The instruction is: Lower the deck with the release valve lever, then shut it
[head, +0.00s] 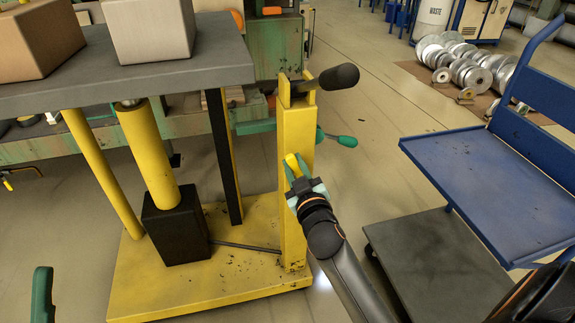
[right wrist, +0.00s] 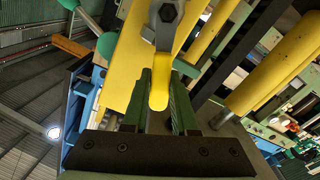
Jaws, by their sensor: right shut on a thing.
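The release valve lever (head: 293,166) has a yellow grip and sits on the front of the yellow post (head: 296,130). My right gripper (head: 301,182) is shut on it. In the right wrist view the yellow grip (right wrist: 160,88) lies between the green fingers (right wrist: 160,105), below a grey arm with a hex bolt. The grey deck (head: 200,68) stands raised above the yellow base (head: 180,287), on a yellow cylinder (head: 150,150). A cardboard box (head: 40,42) and a pale box (head: 148,30) rest on the deck.
A black-gripped handle (head: 338,77) sticks out from the post top. A blue-shelved cart (head: 490,180) stands to the right. A green upright piece (head: 42,297) shows at lower left. Metal rolls (head: 455,62) lie at the back right. Open floor lies between post and cart.

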